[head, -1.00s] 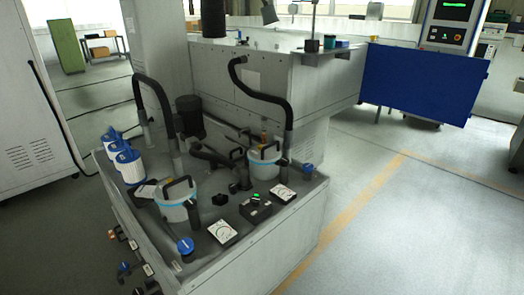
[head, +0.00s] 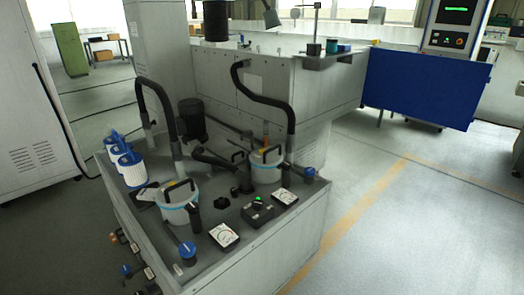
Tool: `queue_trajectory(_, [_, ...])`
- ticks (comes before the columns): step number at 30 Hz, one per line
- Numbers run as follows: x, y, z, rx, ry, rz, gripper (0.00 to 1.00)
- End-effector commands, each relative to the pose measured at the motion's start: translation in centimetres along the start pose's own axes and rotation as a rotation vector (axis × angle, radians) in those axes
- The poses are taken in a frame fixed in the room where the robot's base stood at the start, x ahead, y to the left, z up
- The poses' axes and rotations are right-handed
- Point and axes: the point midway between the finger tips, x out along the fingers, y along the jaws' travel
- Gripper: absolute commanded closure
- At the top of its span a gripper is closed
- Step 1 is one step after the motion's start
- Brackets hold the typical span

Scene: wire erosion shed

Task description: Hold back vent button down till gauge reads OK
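The back canister (head: 266,172) is pale with a blue band and a black handle; it stands on the grey bench top (head: 240,262). The front canister (head: 175,214) looks alike. A white dial gauge (head: 284,197) lies to the right of a black box (head: 257,215) with a small green light. A second white dial gauge (head: 223,235) lies nearer the front. Their readings are too small to make out. A small black block (head: 222,203) sits between the canisters. I cannot tell which part is the back vent button. My gripper is not in view.
Blue-topped valves stand at the front (head: 187,250) and back right (head: 309,172) of the bench. Black hoses (head: 270,100) arch over it. White filter cartridges (head: 130,170) stand at the left. Open floor (head: 420,230) lies to the right.

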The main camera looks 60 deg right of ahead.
Motion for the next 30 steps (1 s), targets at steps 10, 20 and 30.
queue_trajectory(10, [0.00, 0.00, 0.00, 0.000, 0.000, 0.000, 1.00])
queue_trajectory(20, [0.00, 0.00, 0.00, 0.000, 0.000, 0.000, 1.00])
queue_trajectory(30, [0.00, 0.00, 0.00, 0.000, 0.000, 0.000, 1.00])
